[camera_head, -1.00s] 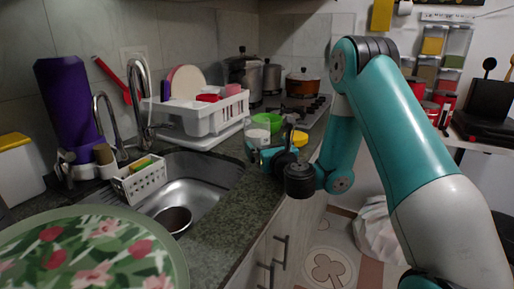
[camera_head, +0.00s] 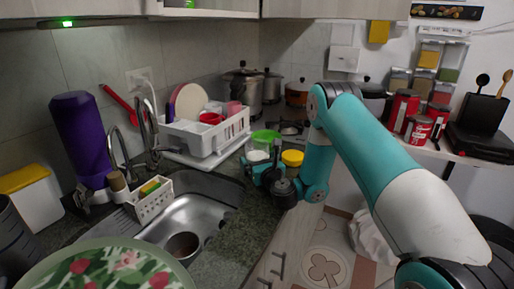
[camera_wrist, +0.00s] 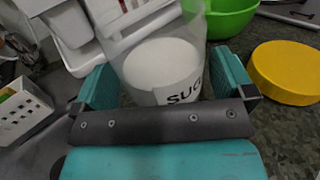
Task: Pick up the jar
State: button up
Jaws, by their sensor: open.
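The jar (camera_wrist: 165,65) is clear, with white contents and a label showing "SUG". It stands on the dark counter, and in the head view only a small part of it (camera_head: 257,156) shows behind my gripper (camera_head: 264,174). In the wrist view my gripper (camera_wrist: 165,82) is open, with one teal finger on each side of the jar's lower part. I cannot tell whether either finger touches it. The jar's base is partly hidden by the dark gripper bar.
A green bowl (camera_wrist: 230,18) sits just behind the jar. A yellow-lidded container (camera_wrist: 288,70) stands close on the right. A white dish rack (camera_head: 205,135) is behind left, the sink (camera_head: 205,205) in front left. Pots and a stove lie farther back.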

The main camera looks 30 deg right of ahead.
jog(key=p, duration=0.1)
jog(key=w+p, duration=0.1)
jog(key=p, duration=0.1)
jog(key=shift+w+d+r, duration=0.1)
jog(key=shift+w+r, duration=0.05)
jog(key=shift+r, duration=0.1)
jog(key=shift+w+f+p, duration=0.15)
jog(key=shift+f+p, duration=0.15)
jog(key=shift+p, duration=0.1)
jog(key=c, duration=1.1)
jog(key=shift+r, duration=0.1)
jog(key=shift+c, duration=0.3)
